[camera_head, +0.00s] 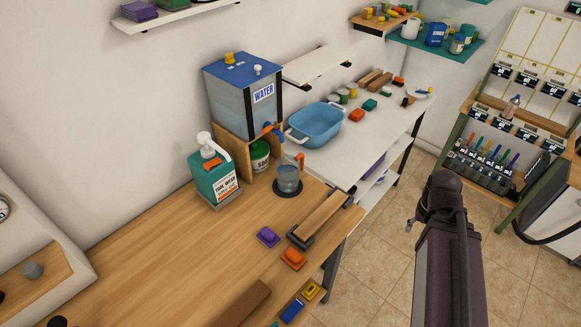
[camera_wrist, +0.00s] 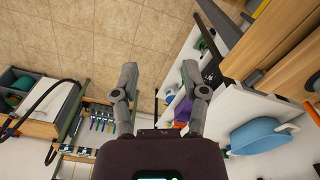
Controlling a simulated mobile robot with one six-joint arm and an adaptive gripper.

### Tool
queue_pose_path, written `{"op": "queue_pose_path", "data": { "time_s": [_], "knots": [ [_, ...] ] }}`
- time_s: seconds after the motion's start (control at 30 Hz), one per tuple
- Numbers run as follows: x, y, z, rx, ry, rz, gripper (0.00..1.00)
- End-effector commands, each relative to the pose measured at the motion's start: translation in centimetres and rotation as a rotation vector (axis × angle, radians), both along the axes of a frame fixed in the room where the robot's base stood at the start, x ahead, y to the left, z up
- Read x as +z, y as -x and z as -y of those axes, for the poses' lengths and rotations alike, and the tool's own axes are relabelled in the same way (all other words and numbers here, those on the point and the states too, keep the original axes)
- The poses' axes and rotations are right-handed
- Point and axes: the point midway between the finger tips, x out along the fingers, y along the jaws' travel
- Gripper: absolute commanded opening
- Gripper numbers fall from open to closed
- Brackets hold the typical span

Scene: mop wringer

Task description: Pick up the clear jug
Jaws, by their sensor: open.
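The clear jug (camera_head: 288,178) stands upright on a dark round base (camera_head: 287,192) on the wooden bench, below the water tank's tap. It looks greyish and see-through, with an orange part at its upper right that looks like a handle. I cannot make out the jug in the wrist view. My gripper (camera_wrist: 160,80) is open and empty in the wrist view, its two fingers wide apart over the floor and table edge. In the head view my arm rises at the right, over the floor, well away from the jug; the fingers are not clear there.
The water tank (camera_head: 243,95) stands behind the jug, the teal canister (camera_head: 214,175) to its left. A blue basin (camera_head: 316,126) sits on the white table to the right. A dark-ended wooden block (camera_head: 318,220), a purple sponge (camera_head: 267,237) and an orange one (camera_head: 293,258) lie in front.

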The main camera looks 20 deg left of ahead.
Motion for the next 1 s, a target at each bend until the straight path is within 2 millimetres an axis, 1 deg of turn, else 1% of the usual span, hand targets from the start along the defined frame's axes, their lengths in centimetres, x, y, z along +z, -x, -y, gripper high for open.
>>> {"op": "queue_pose_path", "data": {
  "time_s": [0.43, 0.47, 0.5, 0.6, 0.67, 0.77, 0.87, 0.97, 1.0],
  "knots": [
    [0.0, 0.0, 0.0, 0.000, 0.000, 0.000, 0.57],
    [0.0, 0.0, 0.0, 0.000, 0.000, 0.000, 0.60],
    [0.0, 0.0, 0.0, 0.000, 0.000, 0.000, 0.72],
    [-0.1, -0.2, -0.3, 0.011, -0.006, 0.008, 1.00],
    [-0.3, -0.5, -0.8, 0.027, -0.017, 0.021, 1.00],
    [-0.8, -1.3, -2.0, 0.076, -0.048, 0.061, 1.00],
    [-1.5, -2.6, -4.1, 0.155, -0.098, 0.131, 1.00],
    [-2.1, -4.3, -7.7, 0.262, -0.166, 0.233, 1.00],
    [-2.3, -5.1, -9.3, 0.310, -0.197, 0.281, 1.00]
  ]
}}
